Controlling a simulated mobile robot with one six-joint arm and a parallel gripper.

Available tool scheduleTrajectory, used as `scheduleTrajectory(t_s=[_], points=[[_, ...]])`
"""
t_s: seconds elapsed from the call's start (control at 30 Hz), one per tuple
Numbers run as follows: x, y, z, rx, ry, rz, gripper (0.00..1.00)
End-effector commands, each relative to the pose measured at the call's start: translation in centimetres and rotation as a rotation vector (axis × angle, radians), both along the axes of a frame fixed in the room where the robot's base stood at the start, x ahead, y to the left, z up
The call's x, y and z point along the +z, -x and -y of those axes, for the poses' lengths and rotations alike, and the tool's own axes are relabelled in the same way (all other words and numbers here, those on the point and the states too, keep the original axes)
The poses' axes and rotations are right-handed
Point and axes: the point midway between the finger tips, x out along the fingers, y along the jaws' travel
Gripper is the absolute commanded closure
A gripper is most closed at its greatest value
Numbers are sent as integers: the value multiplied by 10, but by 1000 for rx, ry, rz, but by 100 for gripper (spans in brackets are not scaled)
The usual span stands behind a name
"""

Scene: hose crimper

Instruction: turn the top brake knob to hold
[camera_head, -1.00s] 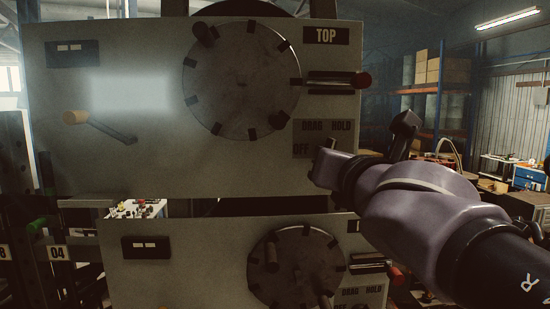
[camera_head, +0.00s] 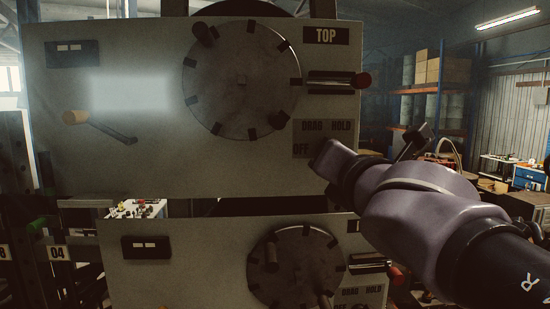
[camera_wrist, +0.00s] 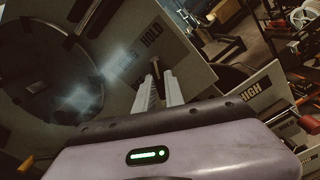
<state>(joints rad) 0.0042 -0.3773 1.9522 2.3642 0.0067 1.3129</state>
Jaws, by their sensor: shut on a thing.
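The top panel (camera_head: 240,165) carries a TOP label (camera_head: 326,36) and, at its lower right, the OFF (camera_head: 300,151), DRAG (camera_head: 312,126) and HOLD (camera_head: 342,127) labels. My wrist covers the brake knob in the head view. In the wrist view, my gripper (camera_wrist: 160,84) is shut on the small dark brake knob (camera_wrist: 155,66). The knob stands between the fingertips, just below the HOLD label (camera_wrist: 150,33) and right of the DRAG label (camera_wrist: 126,67). Its pointing direction is hard to read.
Above the knob area, a red-ended lever (camera_head: 362,80) sticks out right of the round dial (camera_head: 240,82). A yellow-ended crank (camera_head: 78,117) is at the panel's left. A lower panel (camera_head: 190,250) has its own dial and labels, below my arm.

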Motion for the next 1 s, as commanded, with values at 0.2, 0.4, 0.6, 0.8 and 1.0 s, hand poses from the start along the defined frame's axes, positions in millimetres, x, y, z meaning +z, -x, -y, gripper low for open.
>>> scheduleTrajectory(t_s=[0.2, 0.4, 0.6, 0.8, 1.0], points=[[0, 0, 0, 1, -1, -1, 65], [0, 0, 0, 0, 0, 0, 65], [2, 10, 0, 0, 0, 1, 65], [9, 66, 0, 0, 0, 4, 65], [13, 132, 0, 0, 1, 2, 65]])
